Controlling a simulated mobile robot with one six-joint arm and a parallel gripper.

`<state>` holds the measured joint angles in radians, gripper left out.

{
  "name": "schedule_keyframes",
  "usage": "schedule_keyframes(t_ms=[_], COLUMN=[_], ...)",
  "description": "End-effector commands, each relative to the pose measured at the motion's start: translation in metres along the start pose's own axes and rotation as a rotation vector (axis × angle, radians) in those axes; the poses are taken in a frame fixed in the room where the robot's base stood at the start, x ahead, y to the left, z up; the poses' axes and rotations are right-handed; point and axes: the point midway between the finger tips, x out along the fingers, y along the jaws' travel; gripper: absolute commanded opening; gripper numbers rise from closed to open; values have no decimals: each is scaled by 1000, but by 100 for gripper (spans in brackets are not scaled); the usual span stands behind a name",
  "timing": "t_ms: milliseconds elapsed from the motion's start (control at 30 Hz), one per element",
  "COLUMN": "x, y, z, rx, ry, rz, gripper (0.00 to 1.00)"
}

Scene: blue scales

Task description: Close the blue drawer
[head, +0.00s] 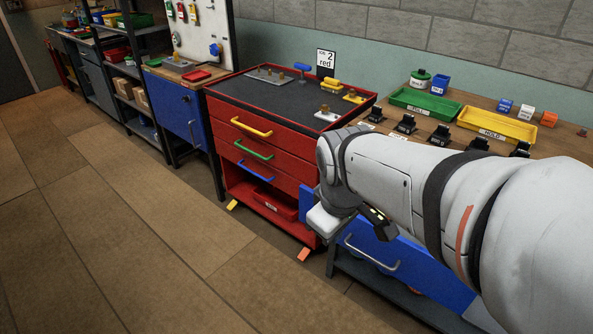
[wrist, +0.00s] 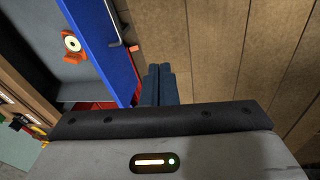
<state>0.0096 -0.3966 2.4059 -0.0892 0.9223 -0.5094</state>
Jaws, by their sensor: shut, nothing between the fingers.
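The blue drawer (head: 412,268) is in the workbench at the right, with a grey bar handle (head: 372,256) on its front. In the wrist view its blue front (wrist: 103,45) stands out from the bench, so the drawer is open. Its grey inside shows to the left, holding an orange part with a pale round disc (wrist: 72,43). My gripper (wrist: 160,72) is shut and empty, on the outer side of the front near its lower end in the wrist view. A touch cannot be told. In the head view my arm hides part of the drawer and the fingertips are not clear.
A red cabinet (head: 262,158) with yellow, green and blue handles stands left of the bench. Green (head: 426,104) and yellow (head: 497,124) trays and several black holders are on the bench top. A lower shelf (head: 400,295) is under the drawer. The wooden floor (head: 130,220) in front is clear.

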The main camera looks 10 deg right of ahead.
Motion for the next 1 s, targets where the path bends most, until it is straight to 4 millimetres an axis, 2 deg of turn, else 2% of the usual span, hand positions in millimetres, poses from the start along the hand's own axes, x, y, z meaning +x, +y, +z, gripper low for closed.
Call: schedule_keyframes(t_ms=[33, 100, 300, 500, 633, 767, 867, 1000], x=[25, 40, 79, 104, 111, 116, 127, 154], y=[2, 9, 26, 39, 44, 46, 49, 54], z=[-5, -14, -40, -61, -68, -71, -70, -67], rx=[-152, -380, -1008, -1474, -1636, -1696, -1702, -1700], ry=[-13, -35, -118, -201, -234, -247, -248, -249], rz=[14, 35, 73, 79, 75, 72, 70, 68], gripper=[0, 0, 0, 0, 0, 0, 0, 0])
